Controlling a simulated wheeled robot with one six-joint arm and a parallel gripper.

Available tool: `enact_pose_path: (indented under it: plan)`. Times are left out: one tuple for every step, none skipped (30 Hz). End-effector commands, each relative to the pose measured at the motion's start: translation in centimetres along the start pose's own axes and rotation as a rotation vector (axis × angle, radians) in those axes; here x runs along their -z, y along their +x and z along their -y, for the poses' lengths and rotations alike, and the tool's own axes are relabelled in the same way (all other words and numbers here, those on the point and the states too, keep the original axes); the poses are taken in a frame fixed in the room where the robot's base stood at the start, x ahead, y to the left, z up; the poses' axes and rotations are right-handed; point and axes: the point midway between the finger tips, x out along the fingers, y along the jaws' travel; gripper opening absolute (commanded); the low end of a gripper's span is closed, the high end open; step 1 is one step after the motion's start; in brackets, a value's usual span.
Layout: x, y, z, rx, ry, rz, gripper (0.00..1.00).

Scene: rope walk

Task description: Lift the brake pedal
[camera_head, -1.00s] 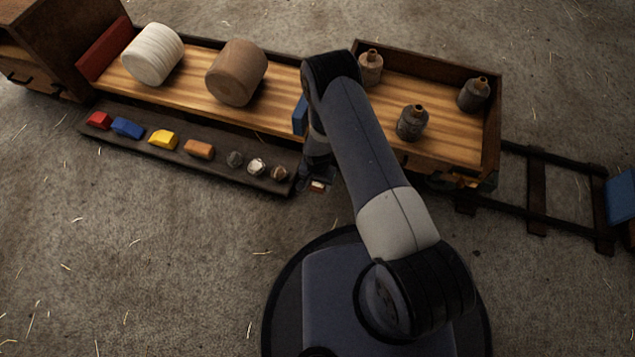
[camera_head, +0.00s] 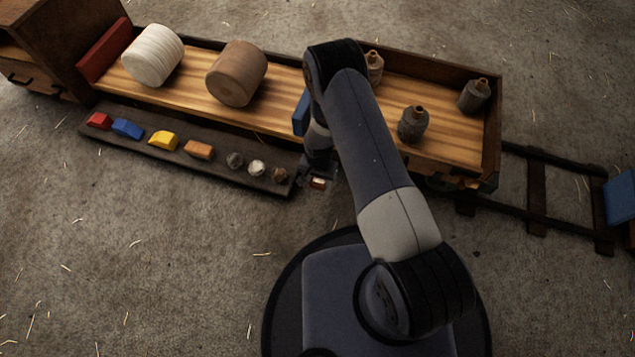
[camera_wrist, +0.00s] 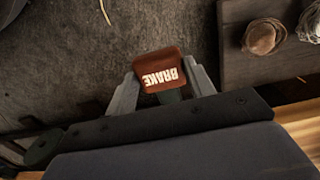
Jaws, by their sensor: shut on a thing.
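The brake pedal (camera_wrist: 159,70) is a reddish-brown block with "BRAKE" in white letters, in the middle of the wrist view. My gripper (camera_wrist: 161,84) is shut on it, one grey finger on each side. My gripper (camera_head: 316,176) is there too, small and dark below my arm. The pedal's lower part and its mount are hidden behind my gripper.
A dark shelf (camera_head: 215,170) runs left of my gripper, bearing coloured blocks and small rope coils. Behind it is a wooden wagon with a white spool (camera_head: 153,55), a brown spool (camera_head: 236,73) and several bottles. Rails (camera_head: 537,190) lie at right. The floor in front is clear.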

Motion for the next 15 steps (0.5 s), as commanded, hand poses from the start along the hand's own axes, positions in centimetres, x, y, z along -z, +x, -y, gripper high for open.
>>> enact_pose_path:
  plan:
    - [0.80,-0.55,0.39,0.012,0.000,-0.018,0.10]
    - [0.83,-0.57,0.40,0.013,0.000,-0.018,0.10]
    - [0.86,-0.56,0.42,0.013,0.000,-0.019,0.10]
    - [0.89,-0.56,0.45,0.014,0.000,-0.020,0.10]
    - [0.93,-0.57,0.47,0.015,0.000,-0.021,0.10]
    - [0.98,-0.58,0.50,0.016,0.000,-0.022,0.10]
    - [1.01,-0.59,0.53,0.016,0.000,-0.023,0.10]
    - [1.05,-0.60,0.54,0.017,0.000,-0.024,0.10]
    - [1.07,-0.60,0.56,0.017,0.000,-0.024,0.53]
    - [1.07,-0.60,0.57,0.017,0.000,-0.024,0.56]
    - [1.04,-0.59,0.56,0.017,0.000,-0.023,0.58]
    - [0.99,-0.56,0.53,0.016,0.000,-0.022,0.61]
    - [0.94,-0.54,0.50,0.015,0.000,-0.021,0.64]
    - [0.89,-0.51,0.48,0.014,0.000,-0.020,0.66]
    - [0.84,-0.49,0.45,0.013,0.000,-0.019,0.69]
